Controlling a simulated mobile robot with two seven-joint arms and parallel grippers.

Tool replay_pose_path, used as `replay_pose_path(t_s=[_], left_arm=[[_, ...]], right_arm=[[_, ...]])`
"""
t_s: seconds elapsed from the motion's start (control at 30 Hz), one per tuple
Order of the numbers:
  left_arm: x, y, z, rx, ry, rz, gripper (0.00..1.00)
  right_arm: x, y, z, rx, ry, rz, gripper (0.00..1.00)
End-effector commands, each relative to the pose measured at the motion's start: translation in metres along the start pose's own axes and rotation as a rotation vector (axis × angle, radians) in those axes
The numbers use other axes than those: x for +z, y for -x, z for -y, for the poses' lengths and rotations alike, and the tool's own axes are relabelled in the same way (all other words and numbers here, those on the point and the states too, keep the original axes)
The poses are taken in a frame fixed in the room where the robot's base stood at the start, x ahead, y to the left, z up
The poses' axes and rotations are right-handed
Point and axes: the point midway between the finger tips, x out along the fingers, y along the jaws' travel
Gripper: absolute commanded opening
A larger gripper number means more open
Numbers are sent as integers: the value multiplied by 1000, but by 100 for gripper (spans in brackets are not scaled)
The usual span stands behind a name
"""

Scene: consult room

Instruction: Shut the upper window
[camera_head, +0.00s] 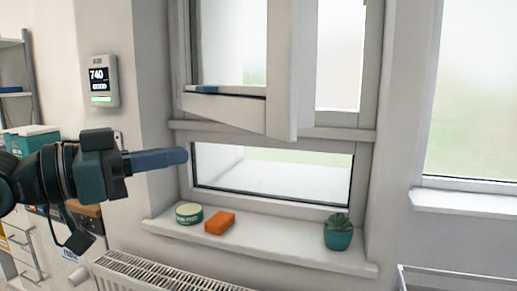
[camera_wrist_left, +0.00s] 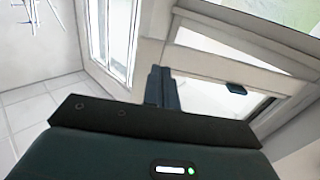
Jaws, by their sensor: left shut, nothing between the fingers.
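The upper window (camera_head: 282,75) stands ajar in the head view. Its white sash is swung into the room, with its free edge towards me and its bottom rail (camera_head: 225,111) slanting down to the right. The top of the sash is cut off. My left gripper (camera_head: 185,156) is shut and empty, pointing right, and appears left of and below the sash. In the left wrist view the closed fingers (camera_wrist_left: 161,85) show in front of white window framing (camera_wrist_left: 215,57); contact cannot be told. My right gripper is not in view.
Below is a fixed lower pane (camera_head: 270,175). The sill (camera_head: 275,248) holds a round tin (camera_head: 189,213), an orange block (camera_head: 220,223) and a teal plant pot (camera_head: 338,236). A radiator (camera_head: 165,275) stands beneath. A wall display (camera_head: 100,80) and shelves are at left.

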Motion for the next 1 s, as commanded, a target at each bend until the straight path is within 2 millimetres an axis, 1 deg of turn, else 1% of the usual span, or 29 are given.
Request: replay_pose_path(t_s=[0.1,0.17,0.23,0.37,0.4,0.6,0.7,0.83,1.0], left_arm=[[-7,1,-4,9,-6,1,0],[-8,-4,-5,11,-5,2,0],[-9,-12,-5,13,-5,0,0],[-10,-37,-6,14,-4,-1,0],[-11,-46,-6,14,-4,-1,0],[-10,-90,-6,13,-4,-1,0],[-10,-108,-6,12,-4,-1,0],[-9,-125,-6,10,-5,0,0],[-7,-136,-6,9,-6,1,0]], right_arm=[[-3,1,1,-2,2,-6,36],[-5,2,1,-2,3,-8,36],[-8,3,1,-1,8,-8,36],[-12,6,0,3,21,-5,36],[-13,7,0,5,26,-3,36],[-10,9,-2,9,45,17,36],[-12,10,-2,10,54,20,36],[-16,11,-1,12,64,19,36],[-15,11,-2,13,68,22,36]])
